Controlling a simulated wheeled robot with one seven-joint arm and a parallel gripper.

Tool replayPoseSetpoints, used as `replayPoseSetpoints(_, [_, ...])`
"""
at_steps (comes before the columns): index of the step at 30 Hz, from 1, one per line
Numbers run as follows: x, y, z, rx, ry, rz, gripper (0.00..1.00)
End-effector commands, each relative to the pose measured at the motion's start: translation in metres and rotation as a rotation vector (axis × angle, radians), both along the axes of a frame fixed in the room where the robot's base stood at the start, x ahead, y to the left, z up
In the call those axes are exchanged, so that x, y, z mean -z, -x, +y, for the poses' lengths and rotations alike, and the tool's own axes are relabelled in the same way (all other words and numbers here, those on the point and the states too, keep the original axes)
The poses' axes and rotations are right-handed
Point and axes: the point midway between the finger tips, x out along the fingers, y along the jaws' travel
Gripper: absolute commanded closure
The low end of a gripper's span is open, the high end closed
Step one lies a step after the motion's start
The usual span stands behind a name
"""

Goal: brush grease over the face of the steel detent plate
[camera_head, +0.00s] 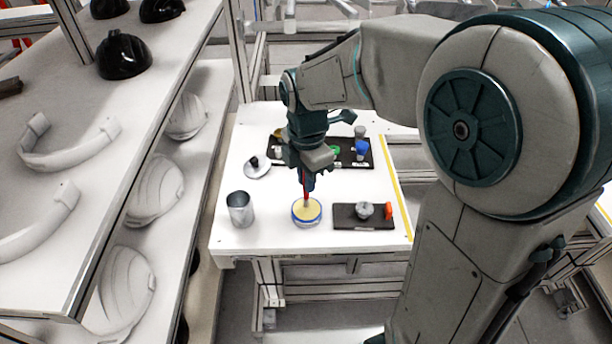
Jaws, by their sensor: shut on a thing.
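My gripper (308,182) points down over the white table, shut on a thin brush with a red handle (305,186). The brush's lower end is at a round tub of yellow grease (307,212) with a blue rim. I cannot tell how deep the bristles are in the grease. To the right of the tub, a small grey metal piece (364,210) sits on a dark mat (345,223). It may be the steel detent plate, but it is too small to be sure.
A metal can (240,209) stands left of the tub. A pale disc with a black knob (257,167) lies behind it. A dark tray (368,142) at the back holds a blue item (361,148) and others. An orange piece (389,210) is on the near mat. Shelves with helmet shells (150,190) stand left.

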Motion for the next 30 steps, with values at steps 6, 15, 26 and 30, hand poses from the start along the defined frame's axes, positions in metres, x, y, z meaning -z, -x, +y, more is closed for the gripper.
replayPoseSetpoints(6, [0.002,0.0,0.0,0.0,0.0,0.0,1.0])
replayPoseSetpoints(15, [0.006,0.0,0.0,0.0,0.0,0.0,1.0])
replayPoseSetpoints(26, [0.01,0.0,0.0,0.0,0.0,0.0,1.0])
replayPoseSetpoints(30, [0.01,0.0,0.0,0.0,0.0,0.0,1.0])
